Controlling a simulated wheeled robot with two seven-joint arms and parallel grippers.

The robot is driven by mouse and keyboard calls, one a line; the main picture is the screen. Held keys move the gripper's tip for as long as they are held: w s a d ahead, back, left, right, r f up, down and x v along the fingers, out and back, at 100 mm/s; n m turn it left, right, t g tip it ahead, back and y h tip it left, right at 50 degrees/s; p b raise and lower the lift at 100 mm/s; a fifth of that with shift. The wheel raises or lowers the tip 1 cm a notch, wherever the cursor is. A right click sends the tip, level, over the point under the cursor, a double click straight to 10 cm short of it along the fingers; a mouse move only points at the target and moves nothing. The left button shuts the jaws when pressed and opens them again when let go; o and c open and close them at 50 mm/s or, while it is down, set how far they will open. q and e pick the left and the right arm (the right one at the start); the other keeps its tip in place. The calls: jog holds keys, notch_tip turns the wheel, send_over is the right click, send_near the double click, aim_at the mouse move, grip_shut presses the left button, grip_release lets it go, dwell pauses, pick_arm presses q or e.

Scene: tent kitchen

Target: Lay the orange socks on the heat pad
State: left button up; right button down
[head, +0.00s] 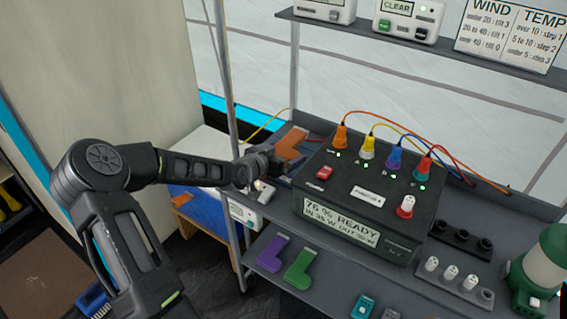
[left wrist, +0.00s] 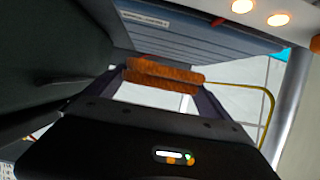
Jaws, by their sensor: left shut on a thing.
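The orange socks (head: 291,143) are at the left end of the upper grey shelf, beside the black power box. My left gripper (head: 275,158) reaches in from the left and is shut on them. In the left wrist view the orange socks (left wrist: 163,76) lie as a ribbed bundle between the two fingertips (left wrist: 163,88). I cannot tell whether they touch the shelf. I cannot clearly make out the heat pad; the gripper and socks cover part of the shelf end. My right gripper is not in view.
The black power box (head: 345,228) with coloured plugs and cables stands right of my left gripper. A tent pole (head: 226,100) rises close to the left arm. A green lantern (head: 541,270) stands far right.

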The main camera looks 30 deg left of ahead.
pick_arm(q)
jog(key=shift+f, duration=1.9)
jog(key=shift+f, duration=0.2)
jog(key=o, duration=1.1)
jog(key=shift+c, duration=0.2)
jog(key=shift+r, duration=0.2)
